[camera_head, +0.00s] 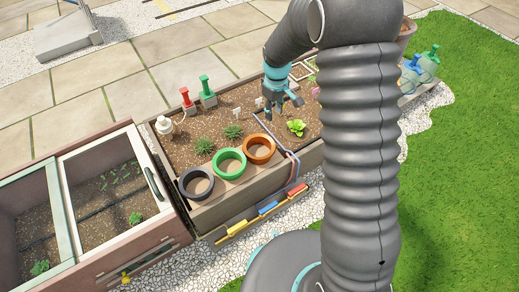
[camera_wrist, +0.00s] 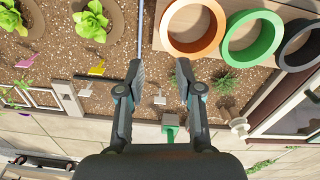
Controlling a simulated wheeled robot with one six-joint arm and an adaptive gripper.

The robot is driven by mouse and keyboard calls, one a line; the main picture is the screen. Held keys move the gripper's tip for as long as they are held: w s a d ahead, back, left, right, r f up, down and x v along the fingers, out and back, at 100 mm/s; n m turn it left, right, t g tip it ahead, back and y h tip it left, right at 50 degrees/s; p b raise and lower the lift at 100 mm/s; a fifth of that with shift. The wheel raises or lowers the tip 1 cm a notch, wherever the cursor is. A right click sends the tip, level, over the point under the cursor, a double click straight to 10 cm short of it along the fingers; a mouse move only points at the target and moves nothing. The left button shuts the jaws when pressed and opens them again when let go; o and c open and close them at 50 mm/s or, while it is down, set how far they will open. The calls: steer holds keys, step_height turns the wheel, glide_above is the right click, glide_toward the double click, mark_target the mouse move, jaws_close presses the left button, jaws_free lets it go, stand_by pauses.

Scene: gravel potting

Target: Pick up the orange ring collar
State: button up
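The orange ring collar (camera_head: 259,146) sits at the right end of a row of three rings along the near edge of the planter bed, with the green ring (camera_head: 229,162) in the middle and the dark grey ring (camera_head: 196,183) at the left. In the wrist view the orange ring (camera_wrist: 220,30) is at the top, just right of centre, beyond my right fingertip. My gripper (camera_wrist: 160,68) is open and empty, its fingers apart above the soil. In the head view my gripper (camera_head: 284,108) hangs over the bed, behind and right of the orange ring.
A lettuce plant (camera_head: 296,127) grows right of the rings. Red (camera_head: 187,97) and green (camera_head: 207,88) handled tools stand at the back left of the bed. A cold frame (camera_head: 100,200) adjoins on the left. A blue-grey hose (camera_head: 283,143) crosses the bed beside the orange ring.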

mark_target(268, 138)
steer(key=f, duration=0.7)
steer(key=a+f+b, duration=0.1)
steer(key=f, duration=0.3)
steer(key=shift+w+f, duration=0.2)
steer(key=shift+w, duration=0.2)
steer(key=shift+s+a+f+b, duration=0.1)
steer(key=shift+a+f+b, duration=0.1)
steer(key=shift+f, duration=1.15)
steer(key=shift+s+a+f+b, duration=0.1)
steer(key=shift+f+b, duration=0.05)
steer(key=shift+f, duration=1.15)
jaws_close()
